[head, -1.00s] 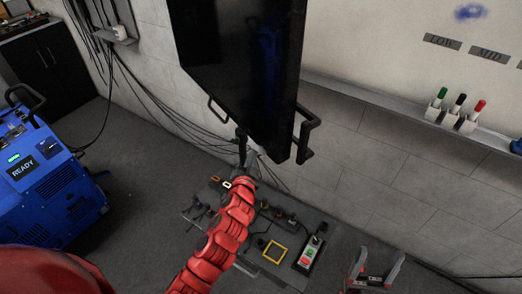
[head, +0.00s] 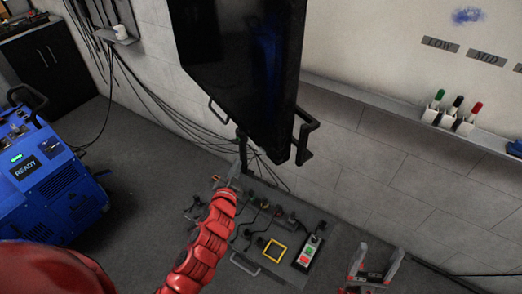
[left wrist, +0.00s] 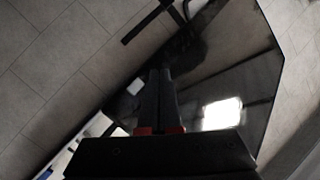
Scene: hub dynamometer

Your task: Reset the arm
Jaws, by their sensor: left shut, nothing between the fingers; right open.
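My red left arm reaches up from the bottom of the head view. My left gripper (head: 236,168) is at its end, in front of the stand below the black screen (head: 236,70). In the left wrist view the fingers of my left gripper (left wrist: 161,88) are together with nothing between them. The glossy dark screen (left wrist: 245,75) lies behind them there. My right gripper (head: 374,270) shows at the bottom right of the head view, open and empty, apart from the control panel.
A grey control panel (head: 310,220) with several knobs, a yellow-framed square (head: 274,250) and a button box (head: 309,252) lies below the screen. A blue machine marked READY (head: 45,185) stands at left. A wall ledge (head: 360,100) carries markers (head: 457,108). Cables hang along the wall.

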